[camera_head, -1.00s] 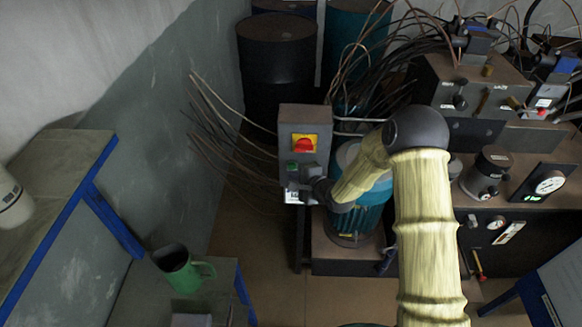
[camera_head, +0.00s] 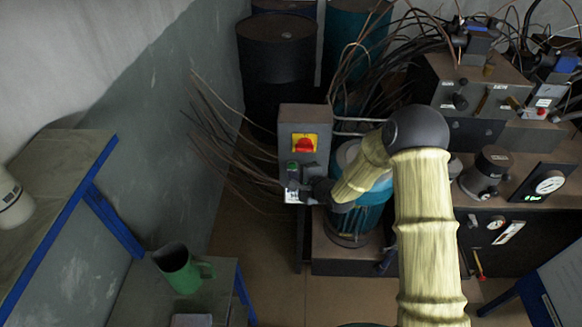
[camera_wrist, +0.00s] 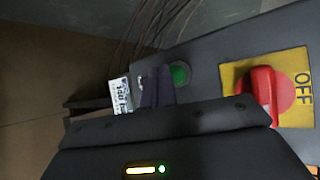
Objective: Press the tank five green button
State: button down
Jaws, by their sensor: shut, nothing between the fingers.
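A grey control box (camera_head: 318,117) stands upright in the middle of the head view. Its round green button (camera_head: 292,166) sits below a red rotary switch (camera_head: 304,145) on a yellow plate. In the wrist view the green button (camera_wrist: 180,73) shows just right of my fingers, with the red switch (camera_wrist: 262,92) further right. My gripper (camera_wrist: 157,87) is shut and empty, its fingertips close to the box face beside the green button. I cannot tell whether they touch the box. In the head view my gripper (camera_head: 297,186) is just below the button. No tank number is readable.
A white label (camera_wrist: 121,95) is left of my fingers on the box. Loose cables (camera_head: 225,140) hang left of the box. A teal tank (camera_head: 368,215) stands behind my wrist. A green mug (camera_head: 180,268) stands on a low table at lower left.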

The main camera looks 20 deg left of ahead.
jog(key=shift+w, duration=0.2)
dwell(0.6)
jog(key=shift+w+a, duration=0.1)
jog(key=shift+w, duration=0.15)
jog(key=shift+w+a, duration=0.1)
jog(key=shift+w, duration=0.4)
dwell(0.9)
jog(key=shift+s+d, duration=0.2)
jog(key=shift+s, duration=0.65)
jog(key=shift+s, duration=0.1)
jog(key=s, duration=0.2)
jog(key=s+d, duration=0.1)
jog(key=s, duration=0.1)
jog(key=shift+s+d, duration=0.1)
jog(key=shift+s, duration=0.25)
dwell(0.8)
